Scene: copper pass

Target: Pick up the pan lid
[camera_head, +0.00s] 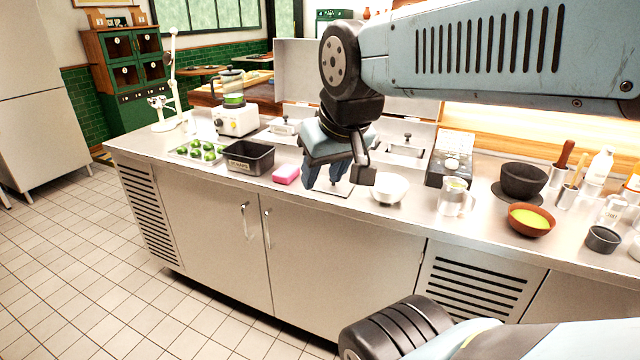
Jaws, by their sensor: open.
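Two flat metal lids with dark knobs sit at the back of the steel counter. One pan lid (406,149) is right of my gripper and the other (284,126) is left of it. I cannot tell which one the task means. My gripper (328,186) is open and points down above the counter's front half. It is in front of both lids and apart from them. A dark-edged pale square (340,188) on the counter shows partly behind its fingers. The wrist hides part of the counter between the lids.
A white bowl (389,189) stands close right of my gripper, and a pink sponge (286,174) close left. Further left are a dark bin (249,158) and a tray of limes (191,150). A metal jug (454,196) and bowl of yellow food (530,219) stand right.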

